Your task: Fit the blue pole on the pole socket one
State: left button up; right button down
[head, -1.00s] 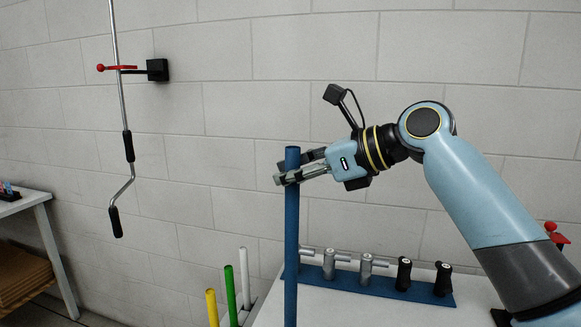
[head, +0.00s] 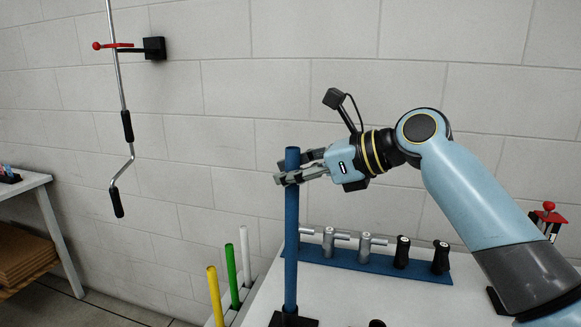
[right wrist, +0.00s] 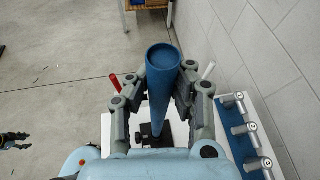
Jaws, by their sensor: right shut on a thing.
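The blue pole (head: 291,230) stands upright in the middle of the head view. My right gripper (head: 283,172) is shut on it near its top. In the right wrist view the pole (right wrist: 160,95) runs down between the fingers towards a black base (right wrist: 152,141). In the head view the pole's lower end meets a black base (head: 292,319) at the bottom edge of the picture. I cannot tell whether the end is inside a socket or just above it. Dark fingers, apart and empty, at the left edge of the right wrist view look like my left gripper (right wrist: 14,140).
Yellow (head: 215,295), green (head: 232,272) and white (head: 245,255) poles stand left of the blue one. A blue rail (head: 375,266) with several grey and black handles lies behind on the white table (head: 335,290). A bent metal crank (head: 124,150) hangs by the wall.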

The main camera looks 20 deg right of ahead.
aim_at(290, 190)
jog(key=shift+f, duration=1.6)
jog(key=c, duration=1.1)
grip_release()
jog(key=shift+c, duration=0.2)
